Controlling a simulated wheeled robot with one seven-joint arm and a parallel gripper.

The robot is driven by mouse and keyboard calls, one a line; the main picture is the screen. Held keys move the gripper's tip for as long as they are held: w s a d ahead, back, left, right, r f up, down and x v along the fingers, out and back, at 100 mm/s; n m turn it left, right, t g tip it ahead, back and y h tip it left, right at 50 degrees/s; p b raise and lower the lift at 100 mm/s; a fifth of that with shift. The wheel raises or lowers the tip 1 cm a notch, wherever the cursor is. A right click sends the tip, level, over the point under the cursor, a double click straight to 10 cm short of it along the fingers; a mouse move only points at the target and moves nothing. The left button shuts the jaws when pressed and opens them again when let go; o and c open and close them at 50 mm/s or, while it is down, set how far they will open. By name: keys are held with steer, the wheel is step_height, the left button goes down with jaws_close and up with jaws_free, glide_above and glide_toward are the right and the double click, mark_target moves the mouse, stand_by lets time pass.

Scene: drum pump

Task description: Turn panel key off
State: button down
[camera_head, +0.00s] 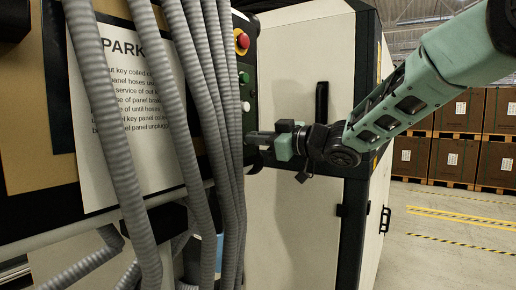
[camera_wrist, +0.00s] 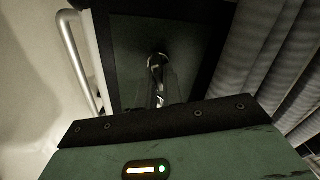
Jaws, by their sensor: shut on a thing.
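The dark control panel (camera_head: 248,62) is seen edge-on in the head view, with a red knob on a yellow base (camera_head: 241,40), a green button (camera_head: 243,77) and a white button (camera_head: 245,106). My gripper (camera_head: 252,137) reaches in from the right to the panel's lower part, below these buttons. In the wrist view, the round metal ring of the key switch (camera_wrist: 155,61) shows on the panel face. My gripper (camera_wrist: 158,90) is shut on the key there. The key itself is mostly hidden between the fingers, and its turned position cannot be told.
Several grey corrugated hoses (camera_head: 183,110) hang just left of the panel, in front of a "PARK" notice (camera_head: 125,150). A pale cabinet (camera_head: 295,215) stands behind my gripper. A metal handle bar (camera_wrist: 78,60) is left of the panel face in the wrist view. Boxes (camera_head: 460,120) are far right.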

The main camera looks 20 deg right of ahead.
steer(key=shift+n+b, duration=0.7)
steer(key=shift+n, duration=0.4)
steer(key=c, duration=1.5)
jaws_free()
steer(key=shift+c, duration=0.2)
steer(key=shift+s, duration=0.1)
steer(key=b+v, duration=0.2)
steer(key=v, duration=1.5)
